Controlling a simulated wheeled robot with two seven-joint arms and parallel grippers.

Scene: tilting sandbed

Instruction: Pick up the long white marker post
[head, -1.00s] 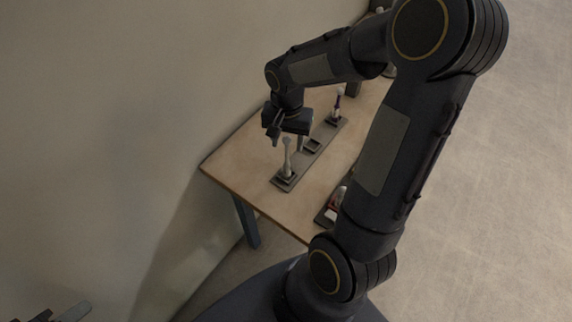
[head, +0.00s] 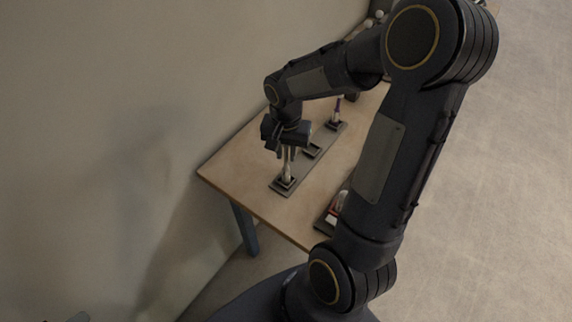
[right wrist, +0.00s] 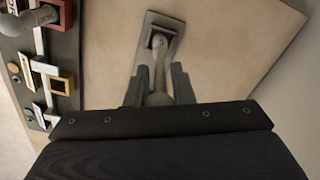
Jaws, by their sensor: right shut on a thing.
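The long white marker post (head: 287,172) stands upright at the near end of a dark strip (head: 282,190) on the table, its foot in a square socket. My right gripper (head: 288,153) comes down on it from above and is shut on its upper part. In the right wrist view the pale post (right wrist: 158,62) runs between the two dark fingers (right wrist: 159,85), with its foot at the socket beyond. Only a small tip of my left gripper (head: 78,318) shows at the bottom left edge; its jaws are out of the picture.
The strip also has an empty-looking middle socket (head: 312,151) and a darker purple-and-white post (head: 336,112) at its far end. A dark rack (right wrist: 65,50) with red and yellow frames lies beside it. The wall is close on the left.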

